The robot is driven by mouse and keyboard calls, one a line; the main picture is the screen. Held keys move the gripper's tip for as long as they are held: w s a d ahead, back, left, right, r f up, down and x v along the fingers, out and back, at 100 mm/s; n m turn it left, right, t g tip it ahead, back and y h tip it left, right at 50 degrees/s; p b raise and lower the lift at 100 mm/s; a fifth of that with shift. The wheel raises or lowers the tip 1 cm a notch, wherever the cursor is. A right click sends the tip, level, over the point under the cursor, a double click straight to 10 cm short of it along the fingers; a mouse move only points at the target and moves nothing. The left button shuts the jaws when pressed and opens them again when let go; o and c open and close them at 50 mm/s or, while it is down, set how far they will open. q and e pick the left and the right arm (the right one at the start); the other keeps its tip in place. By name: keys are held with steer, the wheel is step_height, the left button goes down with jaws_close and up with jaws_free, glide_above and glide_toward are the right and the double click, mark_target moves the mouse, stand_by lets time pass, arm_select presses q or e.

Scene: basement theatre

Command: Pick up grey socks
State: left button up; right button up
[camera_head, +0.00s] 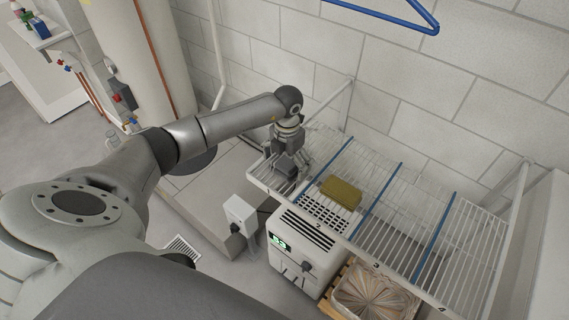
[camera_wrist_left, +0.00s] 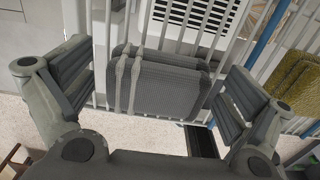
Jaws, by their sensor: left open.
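The grey socks (camera_wrist_left: 160,85) lie folded on the white wire shelf, with two pale bands across their left part in the left wrist view. My left gripper (camera_head: 287,175) is at the left end of the shelf in the head view. It is open, with one finger on each side of the socks in the left wrist view and a gap visible at the sides. In the head view the gripper largely hides the socks. My right gripper is not in view.
The wire shelf (camera_head: 432,222) has blue dividers. An olive-yellow folded cloth (camera_head: 341,193) lies right of the socks. Below stand a white appliance (camera_head: 291,255) and a wrapped bundle (camera_head: 375,295) in a wooden crate. A block wall (camera_head: 375,75) is behind.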

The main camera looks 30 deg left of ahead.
arm_select(q)
steer(key=c, duration=1)
steer(key=shift+o, duration=0.2)
steer(key=shift+r, duration=0.15)
